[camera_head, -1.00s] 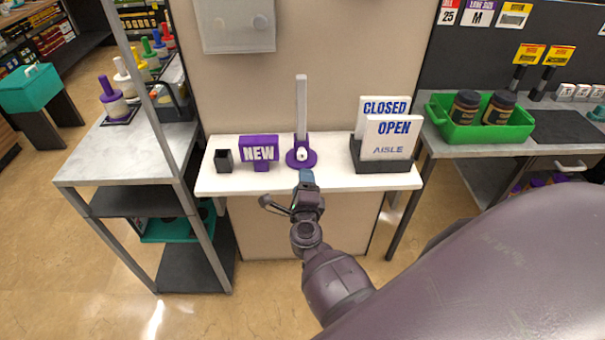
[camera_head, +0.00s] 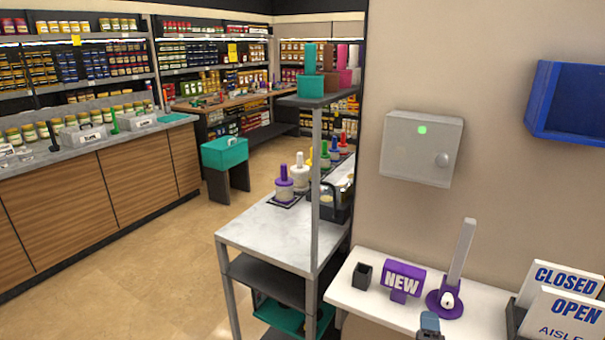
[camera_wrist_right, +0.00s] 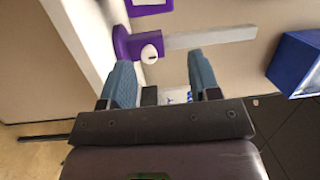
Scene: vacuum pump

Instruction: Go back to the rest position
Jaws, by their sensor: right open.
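My right gripper (camera_head: 430,326) shows only as a blue-grey tip at the bottom edge of the head view, in front of the white shelf (camera_head: 375,309). In the right wrist view my right gripper (camera_wrist_right: 162,80) has its two blue fingers spread apart, with nothing held between them. Beyond them is the purple stand (camera_wrist_right: 124,43) with a white round button and a grey bar. In the head view this purple stand (camera_head: 445,303) stands upright on the shelf, apart from the gripper. My left gripper is in neither view.
A grey wall box (camera_head: 421,148) with a green light and a blue bin (camera_head: 570,103) hang above.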

